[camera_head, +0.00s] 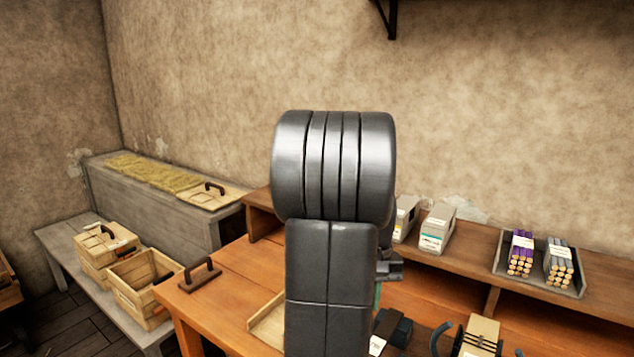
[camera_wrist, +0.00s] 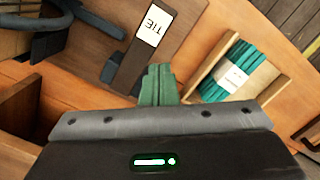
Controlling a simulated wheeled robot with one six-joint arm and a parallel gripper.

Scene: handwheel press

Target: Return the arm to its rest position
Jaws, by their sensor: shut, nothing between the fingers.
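My arm rises in the middle of the head view and hides part of the workbench (camera_head: 225,270). My gripper (camera_wrist: 158,72) shows in the wrist view with its green fingers together and nothing between them. It hangs above the bench, between a brown board with a dark lever and a "TIE" label (camera_wrist: 152,26) and a wooden tray (camera_wrist: 281,88). In the head view my arm mostly hides the gripper. The tray holds a bundle of teal sticks with a white band (camera_wrist: 240,72), apart from the fingers.
A raised shelf carries grey boxes (camera_head: 437,228) and a tray of purple and grey bundles (camera_head: 540,278). A blue-handled device (camera_head: 480,335) stands at the front right. Wooden crates (camera_head: 145,285) sit on a low bench at left. A handled board (camera_head: 200,275) lies on the workbench's left end.

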